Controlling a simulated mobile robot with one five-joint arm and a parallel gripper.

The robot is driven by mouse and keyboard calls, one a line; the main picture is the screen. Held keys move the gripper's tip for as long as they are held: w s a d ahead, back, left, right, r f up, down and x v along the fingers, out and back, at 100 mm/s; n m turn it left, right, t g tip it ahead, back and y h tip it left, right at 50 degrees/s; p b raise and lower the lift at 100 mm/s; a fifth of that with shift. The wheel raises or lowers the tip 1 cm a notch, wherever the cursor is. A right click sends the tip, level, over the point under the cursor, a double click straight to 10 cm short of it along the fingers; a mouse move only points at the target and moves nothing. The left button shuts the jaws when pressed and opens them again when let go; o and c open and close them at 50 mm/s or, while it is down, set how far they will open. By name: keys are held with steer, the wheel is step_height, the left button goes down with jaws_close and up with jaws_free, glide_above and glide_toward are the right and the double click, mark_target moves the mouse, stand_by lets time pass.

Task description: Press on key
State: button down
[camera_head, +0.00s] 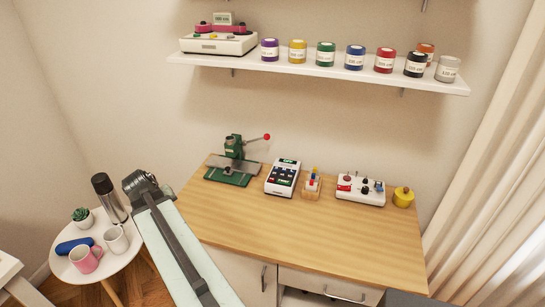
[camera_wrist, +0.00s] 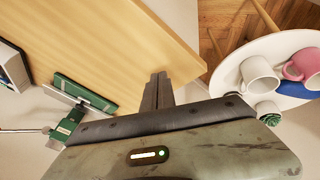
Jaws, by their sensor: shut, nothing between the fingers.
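A white keypad device (camera_head: 282,178) with dark keys and a lit green display lies on the wooden desk (camera_head: 330,235), right of a green press. Its edge shows at the far left of the wrist view (camera_wrist: 13,68). My gripper (camera_wrist: 158,78) is shut and empty, its fingers together over the desk's edge in the wrist view. It is well apart from the keypad device. In the head view my arm reaches up on the left, between the round side table and the desk; the fingertips cannot be made out there.
The green press (camera_head: 232,162) with a red-knobbed lever stands at the desk's back left. A small wooden holder (camera_head: 311,188), a white control box (camera_head: 360,189) and a yellow round object (camera_head: 403,196) stand to the right. The side table (camera_head: 90,250) holds mugs and a flask. The desk's front is clear.

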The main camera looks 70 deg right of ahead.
steer(key=s+d+r+m+h+p, duration=0.1)
steer(key=s+d+r, duration=0.15)
steer(key=d, duration=0.25)
steer(key=s+d+r+m+g+p, duration=0.1)
steer(key=s+d+r, duration=0.1)
steer(key=s+d, duration=0.25)
steer(key=s+d+r+m+h+p, duration=0.1)
steer(key=s+d+r, duration=0.15)
steer(key=d, duration=0.25)
step_height(320, 180, up, 6)
steer(key=f+m+g+h+p, duration=0.1)
steer(key=m+g+h+p, duration=0.1)
steer(key=g+p, duration=0.1)
glide_above(270, 181)
steer(key=shift+r, duration=0.25)
steer(key=shift+f, duration=0.1)
step_height(270, 181, down, 9)
steer(key=b, duration=0.9)
steer(key=shift+r, duration=0.2)
steer(key=shift+f+b, duration=0.45)
